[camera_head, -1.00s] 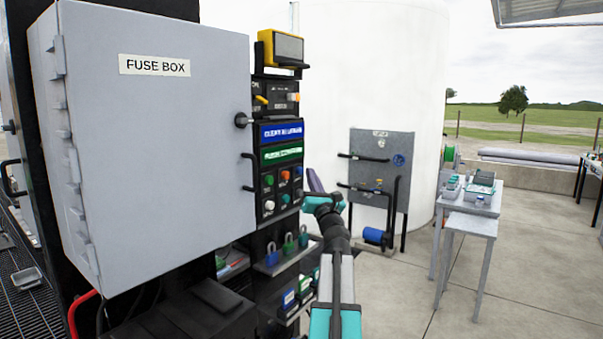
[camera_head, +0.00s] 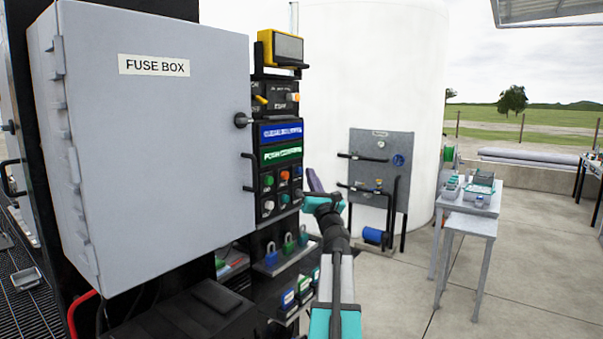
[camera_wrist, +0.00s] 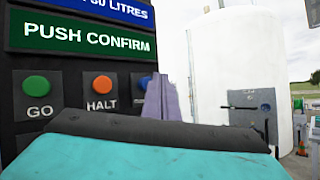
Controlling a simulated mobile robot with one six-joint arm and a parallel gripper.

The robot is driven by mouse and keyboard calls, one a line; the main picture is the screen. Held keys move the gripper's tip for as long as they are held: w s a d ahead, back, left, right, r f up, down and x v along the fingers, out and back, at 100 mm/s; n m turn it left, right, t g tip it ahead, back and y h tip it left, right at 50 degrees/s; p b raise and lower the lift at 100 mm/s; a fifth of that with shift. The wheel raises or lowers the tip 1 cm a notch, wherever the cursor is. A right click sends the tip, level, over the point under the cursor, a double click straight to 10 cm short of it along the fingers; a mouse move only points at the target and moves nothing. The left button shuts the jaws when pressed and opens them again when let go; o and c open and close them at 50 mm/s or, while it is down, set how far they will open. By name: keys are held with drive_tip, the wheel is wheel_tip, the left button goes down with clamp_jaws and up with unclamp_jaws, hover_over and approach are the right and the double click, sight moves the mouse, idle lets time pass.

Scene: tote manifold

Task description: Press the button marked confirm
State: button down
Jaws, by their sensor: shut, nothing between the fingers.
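The button panel (camera_head: 280,192) holds several round buttons below a green sign reading PUSH CONFIRM (camera_head: 281,154). In the wrist view the same sign (camera_wrist: 86,38) shows above a green button marked GO (camera_wrist: 37,85) and an orange button marked HALT (camera_wrist: 103,83). The lower row of buttons is hidden in the wrist view. No button label reading confirm is legible. My gripper (camera_head: 313,181) is shut and empty, in front of the panel's right side; I cannot tell if it touches.
A grey fuse box (camera_head: 160,200) with a closed door stands left of the panel. A white tank (camera_head: 370,60) and a grey pipe board (camera_head: 388,160) stand behind.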

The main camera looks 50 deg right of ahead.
drive_tip(key=shift+w+b, duration=1.1)
drive_tip(key=shift+b, duration=0.05)
idle(1.8)
drive_tip(key=shift+s, duration=1.05)
drive_tip(key=shift+s, duration=0.15)
drive_tip(key=s+p, duration=0.1)
drive_tip(key=s, duration=0.3)
drive_tip(key=shift+s, duration=0.35)
drive_tip(key=shift+s, duration=0.1)
idle(0.8)
